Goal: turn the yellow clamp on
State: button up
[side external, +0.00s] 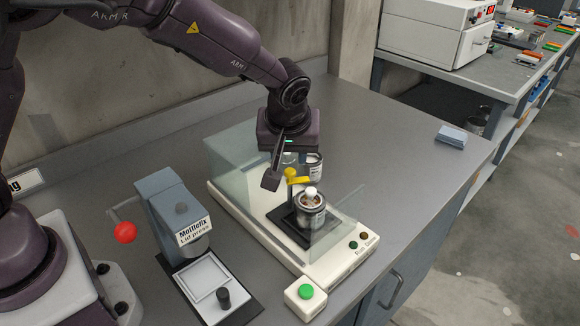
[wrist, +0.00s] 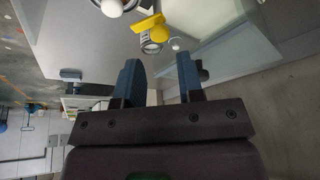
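The yellow clamp (side external: 296,179) is on the cream shaker machine, beside and just behind a paint can (side external: 311,212) with a white knob on top. In the wrist view the yellow clamp (wrist: 148,24) shows at the top, beyond my fingertips. My gripper (side external: 278,172) hangs above the machine, to the left of the clamp and apart from it. In the wrist view my gripper (wrist: 160,72) has its two blue fingers apart with nothing between them. The clamp's lower part is partly hidden.
Clear guard panels (side external: 243,172) stand around the machine (side external: 330,268). A lid press (side external: 172,214) with a red ball handle (side external: 125,232) stands left. A green button box (side external: 305,296) is in front.

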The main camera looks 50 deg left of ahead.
aim_at(290, 170)
jog(key=x, duration=0.6)
jog(key=c, duration=0.6)
